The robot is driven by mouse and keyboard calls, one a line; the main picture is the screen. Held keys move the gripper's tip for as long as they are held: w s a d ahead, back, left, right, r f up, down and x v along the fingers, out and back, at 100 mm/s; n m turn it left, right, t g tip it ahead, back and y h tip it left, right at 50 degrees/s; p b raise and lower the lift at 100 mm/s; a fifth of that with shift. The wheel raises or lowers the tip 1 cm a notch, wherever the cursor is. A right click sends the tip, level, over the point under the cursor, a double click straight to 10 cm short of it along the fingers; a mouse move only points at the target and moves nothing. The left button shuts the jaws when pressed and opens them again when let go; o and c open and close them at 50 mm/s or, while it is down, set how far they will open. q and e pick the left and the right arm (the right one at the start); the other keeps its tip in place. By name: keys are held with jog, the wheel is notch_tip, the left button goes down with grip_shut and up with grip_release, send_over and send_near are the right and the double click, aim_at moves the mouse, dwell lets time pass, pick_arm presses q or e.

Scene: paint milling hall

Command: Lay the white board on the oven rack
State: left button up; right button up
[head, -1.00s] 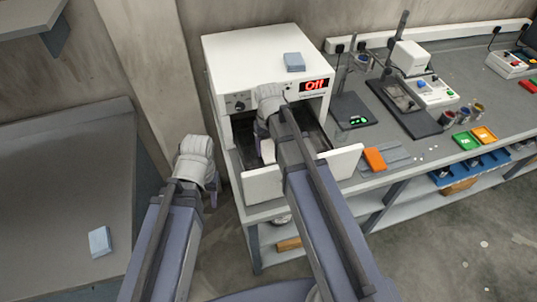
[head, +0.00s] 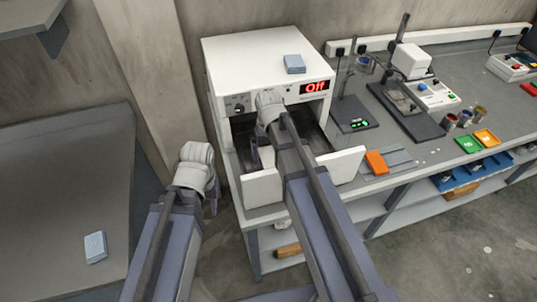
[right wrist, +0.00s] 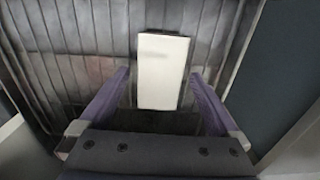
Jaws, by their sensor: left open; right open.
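The white oven (head: 265,70) stands on the bench with its front open. My right gripper (right wrist: 160,82) reaches into the opening, its fingers open. In the right wrist view the white board (right wrist: 163,72) lies between the fingers, with a visible gap on each side. Below it are the dark wires of the oven rack (right wrist: 70,50); the board appears to lie on it. In the head view the board is hidden behind my right arm. My left gripper (head: 211,203) is open and empty, left of the oven and outside it.
Two white door panels, left (head: 262,188) and right (head: 341,165), flank my right arm in front of the oven. A blue-grey block (head: 294,64) sits on top of the oven. An orange block (head: 377,162) lies on the bench right of it. A stirrer stand (head: 351,110) stands farther right.

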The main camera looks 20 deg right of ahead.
aim_at(268, 158)
jog(key=shift+r, duration=0.1)
notch_tip(268, 158, up, 12)
jog(key=p, duration=1.2)
jog(key=shift+s, duration=0.1)
